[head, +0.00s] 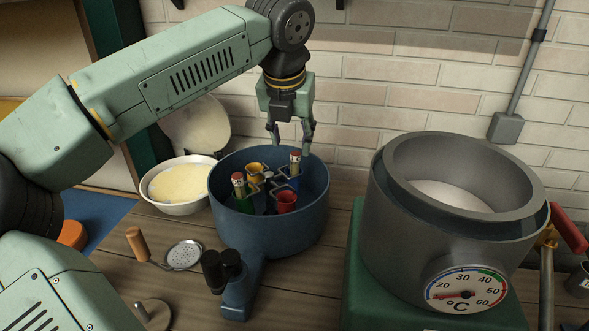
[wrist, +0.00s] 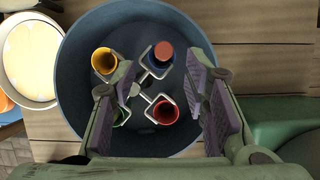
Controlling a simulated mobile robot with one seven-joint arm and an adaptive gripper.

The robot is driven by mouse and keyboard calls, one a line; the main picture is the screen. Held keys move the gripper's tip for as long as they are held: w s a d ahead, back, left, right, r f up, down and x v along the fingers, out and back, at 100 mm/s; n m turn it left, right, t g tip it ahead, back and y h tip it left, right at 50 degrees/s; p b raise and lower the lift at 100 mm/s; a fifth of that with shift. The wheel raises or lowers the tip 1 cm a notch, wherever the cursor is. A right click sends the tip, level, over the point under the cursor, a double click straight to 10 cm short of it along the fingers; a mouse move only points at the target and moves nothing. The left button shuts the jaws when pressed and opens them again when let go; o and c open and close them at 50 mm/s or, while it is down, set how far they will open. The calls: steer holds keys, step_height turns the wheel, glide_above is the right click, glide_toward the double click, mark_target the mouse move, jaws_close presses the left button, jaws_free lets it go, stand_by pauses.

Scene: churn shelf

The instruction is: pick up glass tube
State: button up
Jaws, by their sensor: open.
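Two slim upright tubes with reddish tops stand in a rack of coloured cups inside a blue pot (head: 232,225). One tube (head: 239,186) is in the green cup at left; the other tube (head: 295,160) is in the blue cup at back right. In the wrist view, the tube in the blue cup shows its round reddish top (wrist: 163,51). The green cup there is mostly behind a finger. The yellow cup (head: 255,171) and red cup (head: 286,200) look empty. My gripper (head: 291,138) is open and empty, pointing down above the pot, close over the blue-cup tube.
A white bowl (head: 205,205) with pale yellow contents stands left of the pot. A strainer (head: 183,255) with a wooden handle lies in front. A large grey vessel (head: 395,235) with a temperature dial stands at right. A brick wall is close behind.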

mark_target(295, 155)
steer(key=shift+d+p+x, duration=0.15)
steer(key=shift+p+x, duration=0.45)
steer(key=shift+x, duration=0.85)
steer(key=shift+d+p+x, duration=0.1)
steer(key=shift+p+x, duration=0.5)
steer(key=shift+x, duration=0.9)
jaws_close()
